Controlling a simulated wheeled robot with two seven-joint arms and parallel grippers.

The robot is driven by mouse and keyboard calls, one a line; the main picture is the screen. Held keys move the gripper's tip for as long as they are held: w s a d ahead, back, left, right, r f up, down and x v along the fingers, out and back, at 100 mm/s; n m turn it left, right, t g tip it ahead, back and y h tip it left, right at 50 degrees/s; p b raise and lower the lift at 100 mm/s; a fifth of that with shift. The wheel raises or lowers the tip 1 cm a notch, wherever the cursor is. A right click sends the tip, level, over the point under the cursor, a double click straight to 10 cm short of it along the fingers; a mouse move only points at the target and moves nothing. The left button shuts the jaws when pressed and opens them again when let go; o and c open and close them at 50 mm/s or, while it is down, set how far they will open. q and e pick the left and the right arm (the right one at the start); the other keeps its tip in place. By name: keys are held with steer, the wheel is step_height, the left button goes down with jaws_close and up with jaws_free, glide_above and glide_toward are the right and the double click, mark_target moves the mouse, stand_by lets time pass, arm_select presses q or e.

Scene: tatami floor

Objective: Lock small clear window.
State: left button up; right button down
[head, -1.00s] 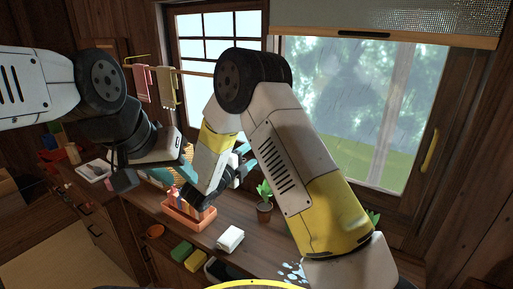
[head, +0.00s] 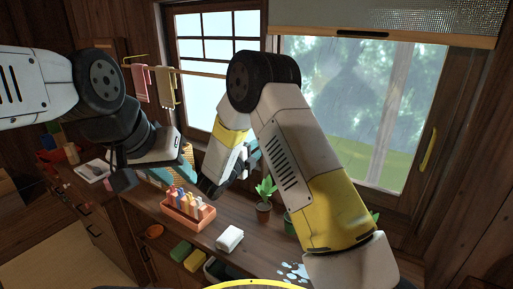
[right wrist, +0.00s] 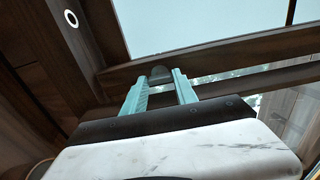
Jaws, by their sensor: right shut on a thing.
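The small clear window (head: 222,62), with dark muntins and pale panes, is at the upper middle of the head view. In the right wrist view a dark, round-topped latch piece (right wrist: 161,73) sits at its lower frame. My right gripper (right wrist: 160,80) is shut on that piece, with a teal finger on each side. In the head view my right gripper (head: 251,158) is low by the window sill, partly hidden by my own arm. My left gripper (head: 182,170) hangs over the counter at left; its finger gap is not clear.
An orange tray (head: 178,222) of bottles, a folded white cloth (head: 229,239) and a potted plant (head: 264,212) stand on the counter below. A large rainy window (head: 400,110) is at right; towels (head: 165,86) hang at left.

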steer(key=shift+n, duration=0.7)
steer(key=c, duration=1)
jaws_free()
steer(key=shift+o, duration=0.2)
steer(key=v, duration=0.8)
